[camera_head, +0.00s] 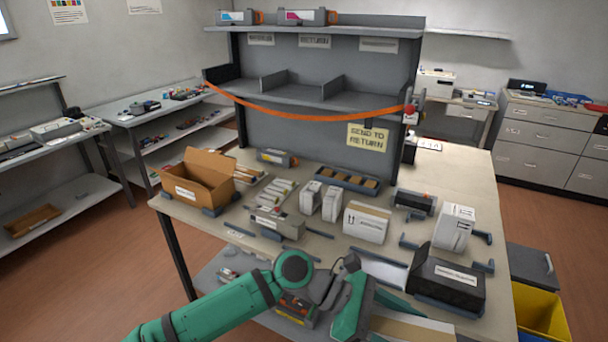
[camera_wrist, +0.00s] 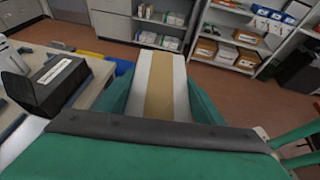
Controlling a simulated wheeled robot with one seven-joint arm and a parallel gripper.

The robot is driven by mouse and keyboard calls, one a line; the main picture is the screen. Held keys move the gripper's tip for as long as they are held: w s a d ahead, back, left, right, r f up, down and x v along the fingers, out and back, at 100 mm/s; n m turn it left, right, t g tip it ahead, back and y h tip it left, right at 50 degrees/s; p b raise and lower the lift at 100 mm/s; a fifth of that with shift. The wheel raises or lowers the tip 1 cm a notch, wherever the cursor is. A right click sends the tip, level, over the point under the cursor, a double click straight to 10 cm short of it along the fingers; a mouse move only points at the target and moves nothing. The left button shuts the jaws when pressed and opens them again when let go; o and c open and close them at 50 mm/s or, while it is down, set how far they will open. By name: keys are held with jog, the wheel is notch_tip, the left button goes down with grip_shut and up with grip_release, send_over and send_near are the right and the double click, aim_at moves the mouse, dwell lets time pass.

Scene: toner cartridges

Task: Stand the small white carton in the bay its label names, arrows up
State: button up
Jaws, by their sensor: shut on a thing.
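My gripper (camera_wrist: 160,100) is shut on a white carton (camera_wrist: 178,75) with a tan tape band, which lies between its green fingers in the wrist view. In the head view my gripper (camera_head: 375,308) is low, at the table's front edge. A tan and white surface (camera_head: 412,328) beside it appears to be the held carton, mostly cut off. Its label and arrows are not visible. The rack (camera_head: 320,95) at the back of the table has divided bays; its small label plates are unreadable here. An orange strap (camera_head: 310,113) hangs across the bay fronts.
White cartons (camera_head: 367,222) (camera_head: 454,228) stand on the table (camera_head: 215,215). A black box (camera_head: 447,282) lies at the front right, near the gripper. An open brown box (camera_head: 197,180) stands at the left. A yellow sign (camera_head: 367,138) reads "SEND TO RETURN". A yellow bin (camera_head: 540,312) is at the lower right.

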jog(key=shift+w+d+n+t, duration=0.15)
jog(key=shift+w+n+t, duration=0.15)
jog(key=shift+w+t, duration=0.15)
jog(key=w+a+f+n+t, duration=0.2)
jog(key=w+f+n+t, duration=0.25)
jog(key=w, duration=0.25)
jog(key=w+a+f+n+t, duration=0.2)
jog(key=w+f+n+t, duration=0.1)
jog(key=w+n+t, duration=0.25)
jog(key=w+a+f+n+t+y, duration=0.2)
jog(key=a+f+n+t+y, duration=0.4)
jog(key=a+f, duration=1)
notch_tip(320, 180, down, 3)
jog(key=n+y, duration=0.1)
jog(key=y, duration=0.1)
jog(key=shift+w+f+n+y, duration=0.15)
jog(key=shift+w+n+y, duration=0.15)
jog(key=shift+w+n, duration=0.1)
jog(key=shift+t, duration=0.25)
